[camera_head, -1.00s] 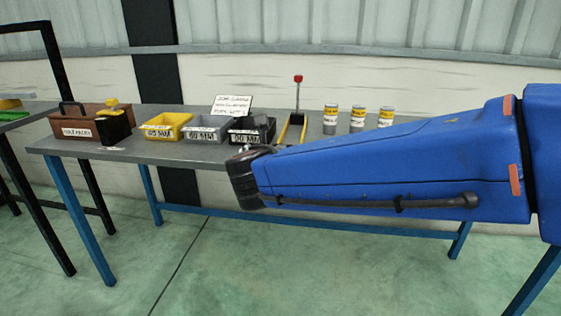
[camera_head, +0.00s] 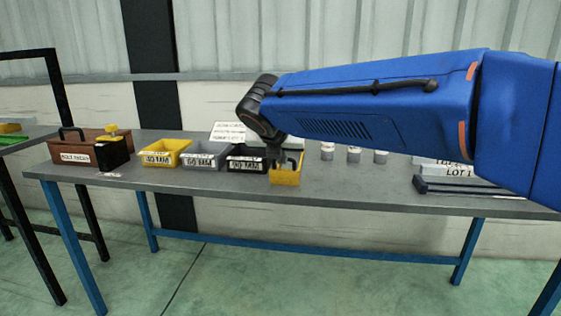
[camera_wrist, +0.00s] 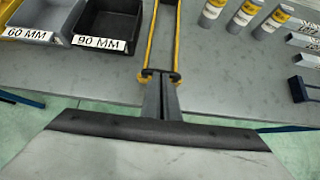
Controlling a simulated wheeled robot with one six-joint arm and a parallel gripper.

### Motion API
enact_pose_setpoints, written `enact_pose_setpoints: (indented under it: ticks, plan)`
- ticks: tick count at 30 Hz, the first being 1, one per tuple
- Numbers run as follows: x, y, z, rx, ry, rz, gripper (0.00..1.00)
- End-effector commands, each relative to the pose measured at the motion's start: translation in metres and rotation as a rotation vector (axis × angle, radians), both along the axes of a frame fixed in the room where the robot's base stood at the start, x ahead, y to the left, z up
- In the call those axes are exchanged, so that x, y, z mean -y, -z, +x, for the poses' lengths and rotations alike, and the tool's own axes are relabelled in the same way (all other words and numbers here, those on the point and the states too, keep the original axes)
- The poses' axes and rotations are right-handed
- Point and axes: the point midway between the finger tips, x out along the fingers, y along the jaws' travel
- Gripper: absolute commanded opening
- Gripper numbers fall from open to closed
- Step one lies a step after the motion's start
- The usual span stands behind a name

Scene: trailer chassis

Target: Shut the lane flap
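The lane (camera_wrist: 166,38) is a narrow grey channel with yellow side rails, running away from me in the wrist view. In the head view its yellow near end (camera_head: 286,176) shows at the bench's front edge, under my wrist. I cannot clearly make out the flap; it may be hidden by my arm or gripper. My gripper (camera_wrist: 160,78) points down at the lane's near end, its dark fingers side by side between the rail ends. The fingers look shut, with nothing seen between them. Whether they touch the lane I cannot tell.
Left of the lane stand a black 90 MM bin (camera_wrist: 108,22), a grey bin (camera_head: 205,153) and a yellow bin (camera_head: 165,152). Several cans (camera_wrist: 243,14) stand to its right. Dark bars (camera_head: 470,187) lie farther right. The bench front between cans and bars is clear.

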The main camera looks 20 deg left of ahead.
Motion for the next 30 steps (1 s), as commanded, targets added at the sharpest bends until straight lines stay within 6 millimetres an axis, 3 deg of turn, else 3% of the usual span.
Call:
enact_pose_setpoints:
  ticks: [12,30]
  plan:
    - [-0.005,-0.007,0.020,0.001,0.001,0.000,0.00]
    - [-0.005,-0.008,0.022,0.002,0.000,0.000,0.00]
